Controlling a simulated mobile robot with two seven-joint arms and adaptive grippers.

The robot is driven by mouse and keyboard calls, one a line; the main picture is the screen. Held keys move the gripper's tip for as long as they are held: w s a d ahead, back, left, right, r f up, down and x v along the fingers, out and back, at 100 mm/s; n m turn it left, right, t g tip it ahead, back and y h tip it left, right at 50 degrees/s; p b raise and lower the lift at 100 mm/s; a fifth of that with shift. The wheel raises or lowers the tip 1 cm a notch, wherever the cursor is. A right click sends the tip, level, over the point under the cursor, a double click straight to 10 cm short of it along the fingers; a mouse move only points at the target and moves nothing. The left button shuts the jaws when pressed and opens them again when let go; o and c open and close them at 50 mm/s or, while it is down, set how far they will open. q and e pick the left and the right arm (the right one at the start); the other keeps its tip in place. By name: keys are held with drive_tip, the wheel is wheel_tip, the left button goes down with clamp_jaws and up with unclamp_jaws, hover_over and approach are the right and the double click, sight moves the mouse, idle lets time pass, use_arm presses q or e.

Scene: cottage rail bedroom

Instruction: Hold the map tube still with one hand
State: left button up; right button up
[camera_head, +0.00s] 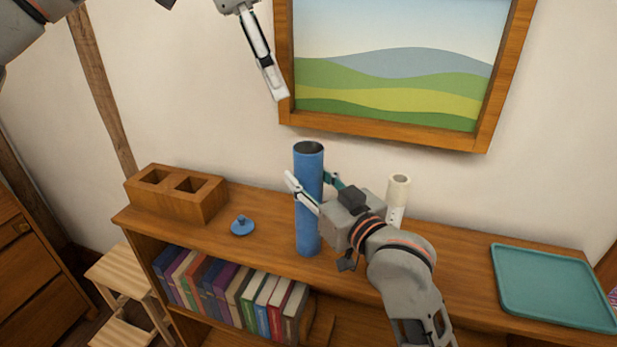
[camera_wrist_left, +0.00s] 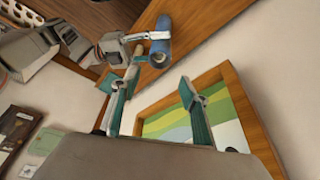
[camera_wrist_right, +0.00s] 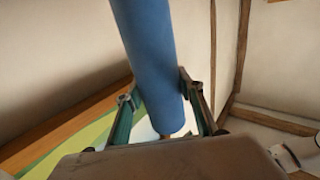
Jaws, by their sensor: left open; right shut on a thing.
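The blue map tube (camera_head: 309,220) stands upright on the wooden shelf top, its dark open end up. My right gripper (camera_head: 308,183) is shut around the upper part of the tube, one finger on each side. The tube (camera_wrist_right: 148,50) also lies between its fingers in the right wrist view. My left gripper (camera_head: 277,92) is open and empty, up in front of the wall, above and left of the tube. Its two spread fingers show in the left wrist view (camera_wrist_left: 157,80). A blue cap with a knob (camera_head: 242,226) lies on the shelf left of the tube.
A wooden block with two square holes (camera_head: 176,193) stands at the shelf's left end. A pale roll (camera_head: 398,190) stands behind my right wrist. A teal tray (camera_head: 552,287) lies at the right. Books (camera_head: 235,292) fill the shelf below. A framed picture (camera_head: 395,85) hangs behind.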

use_arm(q)
drive_tip(key=v, duration=1.2)
use_arm(e)
drive_tip(key=o, duration=1.3)
drive_tip(key=shift+c, duration=0.2)
use_arm(q)
drive_tip(key=shift+d, duration=0.1)
use_arm(e)
drive_tip(key=v, duration=1.2)
use_arm(q)
drive_tip(key=shift+s, duration=0.1)
use_arm(e)
drive_tip(key=shift+s+f, duration=0.1)
drive_tip(key=shift+s, duration=0.05)
